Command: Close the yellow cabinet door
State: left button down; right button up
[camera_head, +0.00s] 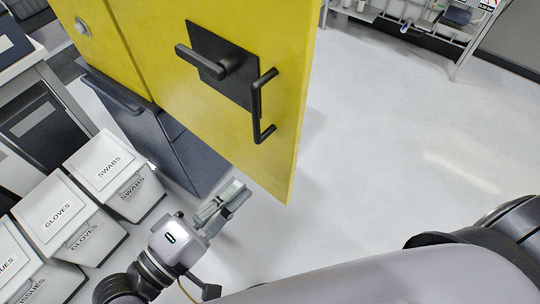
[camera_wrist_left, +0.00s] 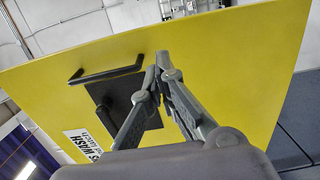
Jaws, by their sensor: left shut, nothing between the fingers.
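The yellow cabinet door (camera_head: 275,120) shows large in the head view, with its right edge standing out over open floor. It carries a black plate with a lever handle (camera_head: 205,62) and a black pull bar (camera_head: 262,105). My left gripper (camera_head: 238,190) is shut and empty, just below the door's lower edge in the picture. My right gripper is not in view.
A dark blue cabinet base (camera_head: 185,150) stands under the yellow cabinet. White boxes labelled swabs (camera_head: 112,170) and gloves (camera_head: 65,215) stand at the left, close to my left arm. Open pale floor (camera_head: 400,140) lies right of the door. A metal rack (camera_head: 455,30) stands far back.

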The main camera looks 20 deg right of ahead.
aim_at(281, 145)
pick_arm(q)
jog(key=p+x, duration=0.1)
jog(key=x, duration=0.7)
jog(key=shift+w+d+r, duration=0.15)
jog(key=shift+w+d+p, duration=0.35)
jog(key=shift+d, duration=0.25)
